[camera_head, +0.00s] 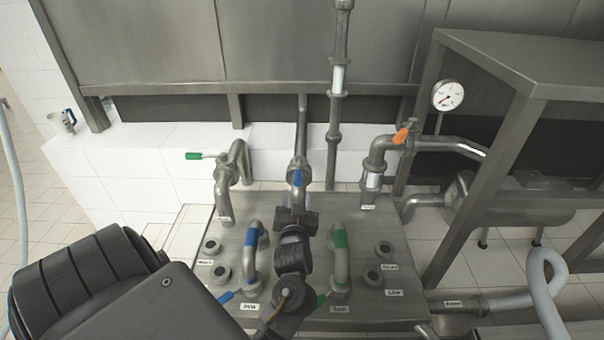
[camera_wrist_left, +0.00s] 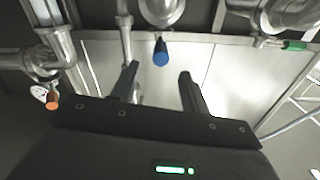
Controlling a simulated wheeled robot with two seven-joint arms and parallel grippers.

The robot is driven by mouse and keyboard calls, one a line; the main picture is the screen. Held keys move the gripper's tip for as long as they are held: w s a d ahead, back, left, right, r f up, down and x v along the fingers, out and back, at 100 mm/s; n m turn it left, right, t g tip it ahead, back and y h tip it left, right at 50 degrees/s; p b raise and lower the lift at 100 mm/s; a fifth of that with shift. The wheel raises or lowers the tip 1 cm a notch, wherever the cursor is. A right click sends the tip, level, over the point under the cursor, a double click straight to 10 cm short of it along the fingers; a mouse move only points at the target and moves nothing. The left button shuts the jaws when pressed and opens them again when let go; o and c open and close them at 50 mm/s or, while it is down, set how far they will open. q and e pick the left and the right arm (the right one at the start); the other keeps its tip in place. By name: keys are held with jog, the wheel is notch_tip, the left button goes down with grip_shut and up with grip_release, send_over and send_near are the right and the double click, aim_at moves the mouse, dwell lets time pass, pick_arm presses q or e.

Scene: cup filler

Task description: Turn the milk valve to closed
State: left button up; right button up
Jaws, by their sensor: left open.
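A blue valve handle (camera_head: 297,178) sits on the middle vertical pipe, with its rounded end pointing toward me. My left gripper (camera_head: 297,212) is open and empty just in front of it. In the left wrist view the blue handle (camera_wrist_left: 160,54) lies between and a little beyond the two fingertips (camera_wrist_left: 159,70), apparently untouched. Other valve handles are green (camera_head: 193,156) at the left and orange (camera_head: 401,135) at the right. The small labels are too blurred to tell surely which valve is milk. My right gripper is not in view.
A steel panel (camera_head: 385,312) with bent blue-banded (camera_head: 252,238) and green-banded (camera_head: 340,240) pipes lies below my left arm. A pressure gauge (camera_head: 448,95) and steel frame (camera_head: 500,160) stand at the right. Pipes rise close around the gripper. White tiled floor is open at the left.

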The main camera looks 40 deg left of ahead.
aim_at(298, 175)
pick_arm(q)
jog(key=shift+w+a+r+p, duration=0.25)
jog(key=shift+w+a+p, duration=0.1)
jog(key=shift+w+a, duration=0.4)
jog(key=p+x, duration=0.1)
jog(key=x, duration=0.6)
jog(key=shift+a+f+p, duration=0.15)
jog(key=shift+f+p, duration=0.05)
jog(key=shift+p, duration=0.2)
jog(key=shift+w+a+f, duration=0.1)
jog(key=shift+w+a, duration=0.25)
jog(key=shift+w, duration=0.2)
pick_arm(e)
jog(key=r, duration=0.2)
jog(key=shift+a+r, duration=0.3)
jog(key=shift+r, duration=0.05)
pick_arm(q)
jog(key=shift+c, duration=0.6)
grip_shut()
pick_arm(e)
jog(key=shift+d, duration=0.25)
